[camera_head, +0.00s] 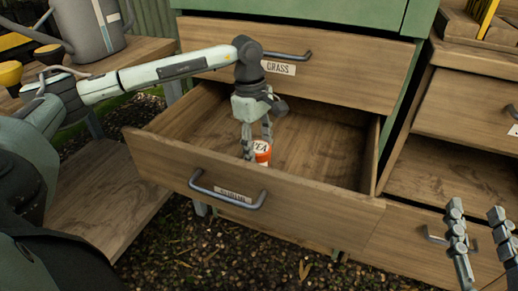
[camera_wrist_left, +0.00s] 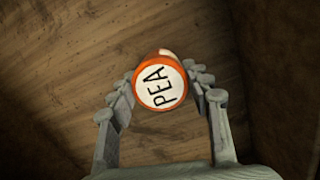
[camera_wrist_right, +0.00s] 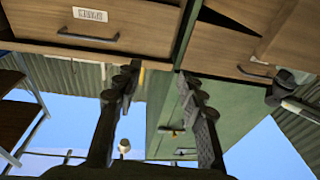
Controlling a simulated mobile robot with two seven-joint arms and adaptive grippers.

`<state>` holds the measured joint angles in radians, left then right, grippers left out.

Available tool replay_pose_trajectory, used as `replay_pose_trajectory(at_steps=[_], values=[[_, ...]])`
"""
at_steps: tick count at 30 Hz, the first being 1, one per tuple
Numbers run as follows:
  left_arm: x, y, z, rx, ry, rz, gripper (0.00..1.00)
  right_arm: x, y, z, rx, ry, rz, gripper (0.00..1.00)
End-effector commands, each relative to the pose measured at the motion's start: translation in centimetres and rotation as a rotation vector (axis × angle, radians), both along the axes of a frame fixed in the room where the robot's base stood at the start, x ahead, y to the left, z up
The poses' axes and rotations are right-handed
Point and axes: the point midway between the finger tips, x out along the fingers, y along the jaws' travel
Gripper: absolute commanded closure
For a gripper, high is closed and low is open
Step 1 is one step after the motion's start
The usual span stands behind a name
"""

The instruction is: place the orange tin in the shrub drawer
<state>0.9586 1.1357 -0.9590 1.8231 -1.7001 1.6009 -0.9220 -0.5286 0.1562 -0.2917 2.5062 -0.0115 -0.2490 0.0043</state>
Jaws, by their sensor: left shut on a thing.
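The orange tin (camera_head: 262,152), with a white label reading PEA, is between the fingers of my left gripper (camera_head: 257,150). In the left wrist view, the tin (camera_wrist_left: 161,84) sits between the fingertips of the left gripper (camera_wrist_left: 161,90), which is shut on it. The gripper reaches down inside the open shrub drawer (camera_head: 160,165), whose front label is hard to read. The wooden drawer floor shows behind the tin; I cannot tell whether the tin touches it. My right gripper (camera_head: 477,225) is open and empty at the lower right; its spread fingers also show in the right wrist view (camera_wrist_right: 157,88).
The drawer labelled GRASS (camera_head: 350,75) is above the open drawer. Another wooden cabinet (camera_head: 465,110) stands at right. A grey watering can (camera_head: 92,28) and a yellow cup (camera_head: 10,75) are on a wooden stand (camera_head: 135,52) at left. The open drawer's right part is empty.

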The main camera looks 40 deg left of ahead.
Motion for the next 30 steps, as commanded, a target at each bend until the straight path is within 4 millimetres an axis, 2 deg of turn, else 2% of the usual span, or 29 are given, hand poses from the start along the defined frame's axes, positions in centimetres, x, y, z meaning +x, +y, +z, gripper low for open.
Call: replay_pose_trajectory(at_steps=[8,9,14,26,30], values=[[0.0,0.0,-0.2,0.0,-0.001,0.0,0.85,-0.2,0.3,0.7,0.016,-0.032,0.007,0.6],[0.0,0.0,-0.2,0.0,0.0,0.0,0.49,-0.3,0.3,0.9,0.019,-0.038,0.008,0.6],[0.0,0.0,-0.2,0.0,0.0,0.0,0.31,-0.3,0.4,1.0,0.021,-0.042,0.01,0.6],[0.0,0.0,0.1,0.0,0.0,0.0,0.31,-0.1,0.2,0.5,0.009,-0.014,0.003,0.6],[0.1,0.2,2.2,-0.001,-0.005,0.001,0.31,0.3,-0.5,-1.2,-0.028,0.058,-0.014,0.6]])
